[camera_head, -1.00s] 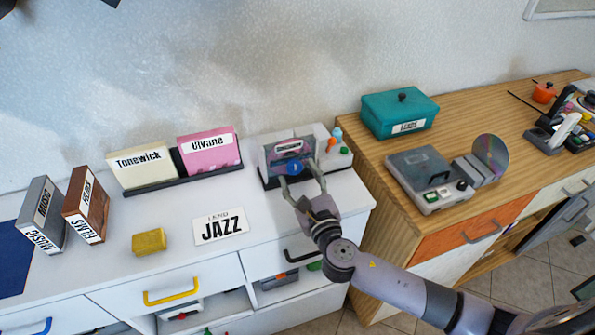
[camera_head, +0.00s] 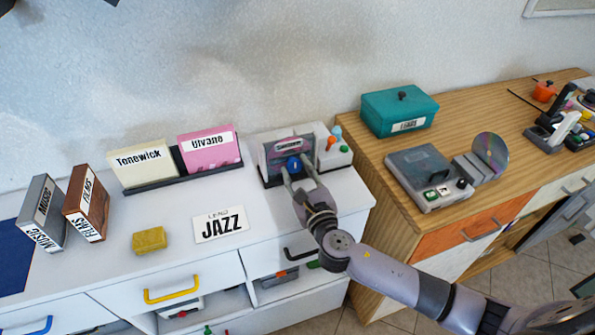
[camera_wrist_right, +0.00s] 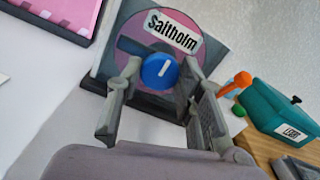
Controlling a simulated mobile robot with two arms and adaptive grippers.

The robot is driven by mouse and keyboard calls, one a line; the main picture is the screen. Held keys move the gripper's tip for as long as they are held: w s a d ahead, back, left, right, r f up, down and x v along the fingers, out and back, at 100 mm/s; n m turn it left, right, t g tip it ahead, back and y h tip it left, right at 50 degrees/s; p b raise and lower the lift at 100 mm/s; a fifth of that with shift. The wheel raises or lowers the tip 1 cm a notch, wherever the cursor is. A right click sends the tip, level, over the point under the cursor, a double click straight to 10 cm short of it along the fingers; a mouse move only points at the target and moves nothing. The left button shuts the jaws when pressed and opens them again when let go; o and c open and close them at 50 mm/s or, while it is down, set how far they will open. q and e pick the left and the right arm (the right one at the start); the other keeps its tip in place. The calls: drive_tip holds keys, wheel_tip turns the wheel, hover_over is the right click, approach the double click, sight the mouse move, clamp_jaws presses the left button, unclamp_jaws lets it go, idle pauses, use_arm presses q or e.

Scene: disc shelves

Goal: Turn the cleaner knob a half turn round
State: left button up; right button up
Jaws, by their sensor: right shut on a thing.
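The cleaner is a grey and clear box on the white cabinet, with a label reading Saltholm in the wrist view (camera_wrist_right: 120,62) and a pinkish disc (camera_wrist_right: 205,55) behind its front. It also shows in the head view (camera_head: 272,165). Its round blue knob (camera_head: 294,164) is on the front; in the wrist view the knob (camera_wrist_right: 159,71) bears a slanted white mark. My right gripper (camera_head: 295,175) reaches in from the lower right and is shut on the knob, one finger at each side. The fingers hide the knob's sides. My left gripper is not in view.
Small orange, blue and green pieces (camera_head: 334,140) stand just right of the cleaner. A pink Ulvane case (camera_head: 209,155) stands to its left and a JAZZ card (camera_head: 220,225) lies in front. A teal box (camera_head: 400,112) sits on the wooden cabinet to the right.

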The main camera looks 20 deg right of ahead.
drive_tip(key=c, duration=0.3)
